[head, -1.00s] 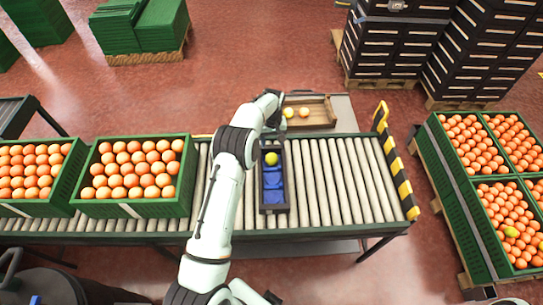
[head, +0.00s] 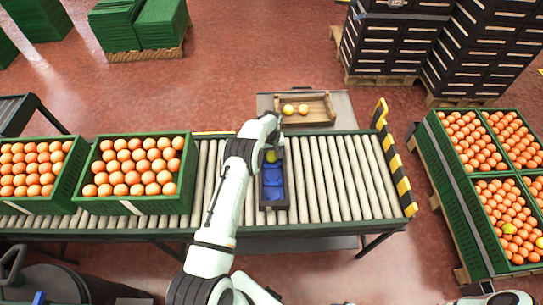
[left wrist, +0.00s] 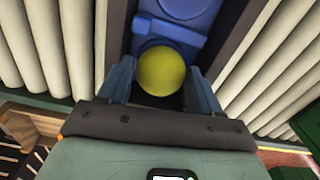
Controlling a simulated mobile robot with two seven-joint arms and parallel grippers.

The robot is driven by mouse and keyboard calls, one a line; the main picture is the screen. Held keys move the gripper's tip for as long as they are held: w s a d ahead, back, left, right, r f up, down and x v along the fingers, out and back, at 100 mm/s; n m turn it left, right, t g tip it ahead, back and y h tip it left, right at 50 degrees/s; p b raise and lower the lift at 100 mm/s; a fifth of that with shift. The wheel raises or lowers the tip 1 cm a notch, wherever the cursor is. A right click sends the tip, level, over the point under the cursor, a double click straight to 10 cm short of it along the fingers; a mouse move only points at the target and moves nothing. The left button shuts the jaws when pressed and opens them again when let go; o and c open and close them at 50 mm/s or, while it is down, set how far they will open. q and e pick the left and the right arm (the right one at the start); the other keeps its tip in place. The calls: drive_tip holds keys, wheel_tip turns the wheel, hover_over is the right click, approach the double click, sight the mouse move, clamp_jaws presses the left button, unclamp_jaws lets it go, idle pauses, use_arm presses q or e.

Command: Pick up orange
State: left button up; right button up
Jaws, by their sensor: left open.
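A yellow-green orange (head: 271,156) lies at the far end of a narrow dark tray (head: 262,205) with a blue insert, on the roller conveyor. It also shows in the left wrist view (left wrist: 161,72). My left gripper (head: 272,147) is over that end of the tray. In the left wrist view its two fingers stand apart on either side of the fruit, and it is open. I cannot tell whether the fingers touch the fruit. My right gripper is not in view.
A wooden crate (head: 318,122) with two yellowish fruits stands behind the conveyor (head: 335,180). Green crates of oranges (head: 135,205) stand on the left, and more green crates (head: 470,225) on the right. A striped barrier (head: 397,170) closes the conveyor's right end.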

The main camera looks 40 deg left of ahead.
use_arm(q)
drive_tip(key=c, duration=0.7)
